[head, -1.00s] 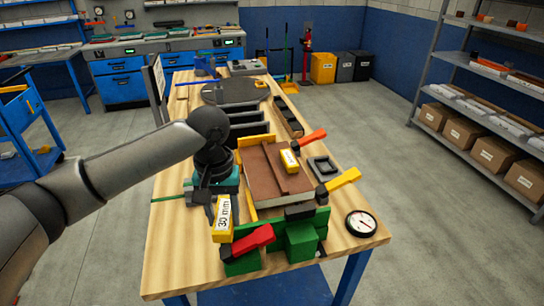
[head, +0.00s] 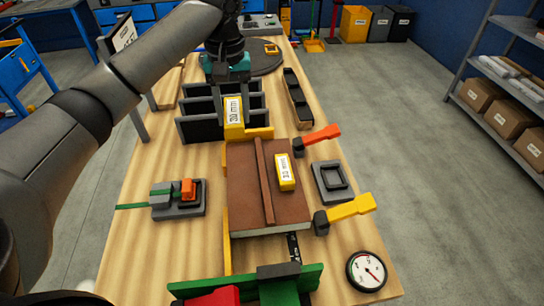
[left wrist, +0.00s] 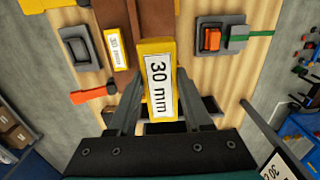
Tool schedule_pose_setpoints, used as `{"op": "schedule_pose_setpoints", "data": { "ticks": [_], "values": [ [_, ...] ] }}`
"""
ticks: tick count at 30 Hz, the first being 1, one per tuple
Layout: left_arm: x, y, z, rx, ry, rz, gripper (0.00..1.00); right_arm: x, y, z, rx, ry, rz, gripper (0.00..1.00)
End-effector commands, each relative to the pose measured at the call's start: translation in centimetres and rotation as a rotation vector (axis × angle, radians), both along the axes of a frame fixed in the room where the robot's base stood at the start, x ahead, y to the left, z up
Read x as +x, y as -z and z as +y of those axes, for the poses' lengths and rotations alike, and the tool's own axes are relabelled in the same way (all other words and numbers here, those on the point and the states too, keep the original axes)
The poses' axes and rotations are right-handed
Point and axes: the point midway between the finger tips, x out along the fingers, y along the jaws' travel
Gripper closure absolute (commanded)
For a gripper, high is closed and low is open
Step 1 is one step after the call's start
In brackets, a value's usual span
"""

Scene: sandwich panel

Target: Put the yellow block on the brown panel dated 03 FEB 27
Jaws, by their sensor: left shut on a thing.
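The brown panel (head: 245,203) lies on the bench in the middle of the head view, with a brown bar along its top. It also fills the top of the left wrist view (left wrist: 143,24). I cannot read a date on it. A yellow block labelled 30 mm (head: 233,112) is in my left gripper (head: 233,95), above the panel's far edge. In the left wrist view the 30 mm block (left wrist: 152,50) sits between the shut fingers. My right gripper is out of view.
Black slotted racks (head: 195,128) stand behind the panel. An orange-handled clamp (head: 318,139) and a yellow-handled clamp (head: 345,211) are at its right. A green fixture (head: 245,287) is in front, a dial gauge (head: 366,270) at front right. Bare bench lies front left.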

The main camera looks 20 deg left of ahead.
Motion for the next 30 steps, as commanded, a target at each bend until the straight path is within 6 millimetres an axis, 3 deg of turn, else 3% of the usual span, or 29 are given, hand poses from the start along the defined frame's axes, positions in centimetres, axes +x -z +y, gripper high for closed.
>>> {"op": "schedule_pose_setpoints", "data": {
  "ticks": [5,11,18,30],
  "values": [
    [-0.1,2.3,0.0,0.001,-0.001,0.004,1.0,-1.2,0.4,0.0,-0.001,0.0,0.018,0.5],
    [-0.2,7.7,0.1,0.001,-0.001,0.006,1.0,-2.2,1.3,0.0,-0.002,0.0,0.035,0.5],
    [-0.1,13.6,0.0,0.001,-0.001,0.003,1.0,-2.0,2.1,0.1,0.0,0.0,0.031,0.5],
    [-0.1,17.6,0.0,0.001,0.001,0.002,1.0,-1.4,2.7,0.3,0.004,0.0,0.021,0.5]
  ]
}}
